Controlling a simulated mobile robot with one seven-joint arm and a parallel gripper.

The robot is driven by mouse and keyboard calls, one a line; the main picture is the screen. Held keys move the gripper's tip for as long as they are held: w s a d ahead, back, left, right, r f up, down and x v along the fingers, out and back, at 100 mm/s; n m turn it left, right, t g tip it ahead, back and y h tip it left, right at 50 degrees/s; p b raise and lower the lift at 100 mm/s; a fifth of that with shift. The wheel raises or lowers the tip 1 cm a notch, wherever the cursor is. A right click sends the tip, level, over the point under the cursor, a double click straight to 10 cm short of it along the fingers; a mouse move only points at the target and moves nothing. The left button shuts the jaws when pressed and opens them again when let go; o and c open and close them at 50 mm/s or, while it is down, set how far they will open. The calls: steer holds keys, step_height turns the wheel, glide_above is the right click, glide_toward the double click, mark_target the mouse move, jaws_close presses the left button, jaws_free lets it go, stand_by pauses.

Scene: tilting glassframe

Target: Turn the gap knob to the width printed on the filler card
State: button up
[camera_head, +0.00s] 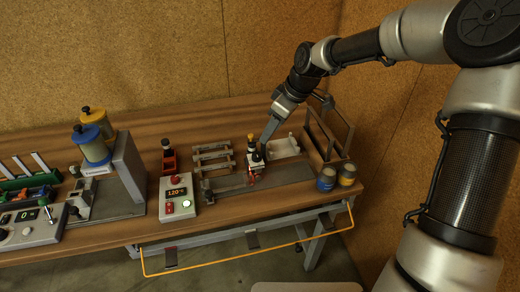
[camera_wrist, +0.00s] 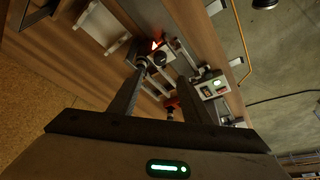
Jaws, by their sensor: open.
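My gripper (camera_head: 265,146) is above the right half of the bench, fingers pointing down, beside a small pale device with dark and red parts (camera_head: 256,160). In the wrist view my gripper (camera_wrist: 162,72) has its fingers apart. A dark round knob (camera_wrist: 160,58) on a pale block shows near the fingertips, with a red piece beside it. I cannot tell for sure that it is the gap knob, or whether a finger touches it. No filler card with a readable width can be made out in either view.
A stand with yellow and blue canisters (camera_head: 95,143) is farther left, near another display box (camera_head: 32,225). Two small tins (camera_head: 337,176) and upright frames (camera_head: 330,130) are at the right.

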mark_target(257, 154)
steer(key=x, duration=1.2)
steer(key=shift+f, duration=0.1)
steer(key=c, duration=1)
